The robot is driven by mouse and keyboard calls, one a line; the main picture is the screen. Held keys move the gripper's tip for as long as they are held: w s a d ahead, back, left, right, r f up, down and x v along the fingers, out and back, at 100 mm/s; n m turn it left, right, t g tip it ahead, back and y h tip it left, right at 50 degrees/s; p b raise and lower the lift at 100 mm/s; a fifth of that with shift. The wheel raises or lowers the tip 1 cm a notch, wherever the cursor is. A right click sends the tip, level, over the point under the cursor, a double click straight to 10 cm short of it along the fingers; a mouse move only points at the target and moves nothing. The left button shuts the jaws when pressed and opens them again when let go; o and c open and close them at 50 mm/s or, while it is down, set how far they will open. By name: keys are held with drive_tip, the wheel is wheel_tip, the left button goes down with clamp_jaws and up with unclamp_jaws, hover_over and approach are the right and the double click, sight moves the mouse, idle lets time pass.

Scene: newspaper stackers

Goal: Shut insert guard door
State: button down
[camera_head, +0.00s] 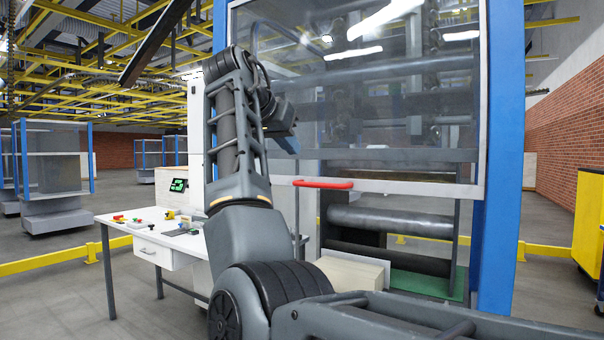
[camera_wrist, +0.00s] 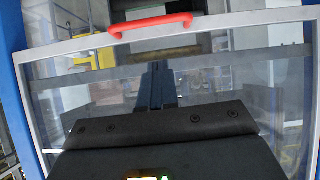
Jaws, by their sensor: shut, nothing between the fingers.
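The insert guard door is a clear panel in a pale frame (camera_head: 400,187) on the blue-posted machine. Its lower edge is raised, with an open gap and rollers below it. The red handle (camera_head: 323,184) sits on that lower edge; it shows at the top of the wrist view (camera_wrist: 152,24), where the door's pane (camera_wrist: 235,75) fills the middle. My gripper (camera_wrist: 158,68) is shut and empty, in front of the pane and apart from the handle. Whether it touches the pane I cannot tell. In the head view my gripper (camera_head: 290,143) is partly hidden by my arm, above and left of the handle.
Grey rollers (camera_head: 390,222) and a pale paper stack (camera_head: 352,272) show beneath the door. A blue post (camera_head: 503,150) stands at its right. A white table (camera_head: 150,232) with small parts and a display stands at left. Yellow rails (camera_head: 65,262) run along the floor.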

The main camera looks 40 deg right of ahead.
drive_tip(key=s+f+p+x, duration=0.1)
drive_tip(key=p+x, duration=0.2)
drive_tip(key=x, duration=0.6)
drive_tip(key=shift+f, duration=0.4)
wheel_tip(320, 180, down, 49)
drive_tip(key=b, duration=2)
drive_tip(key=shift+m, duration=0.3)
drive_tip(key=shift+s+d, duration=0.1)
drive_tip(key=shift+s, duration=0.05)
drive_tip(key=shift+r, duration=0.1)
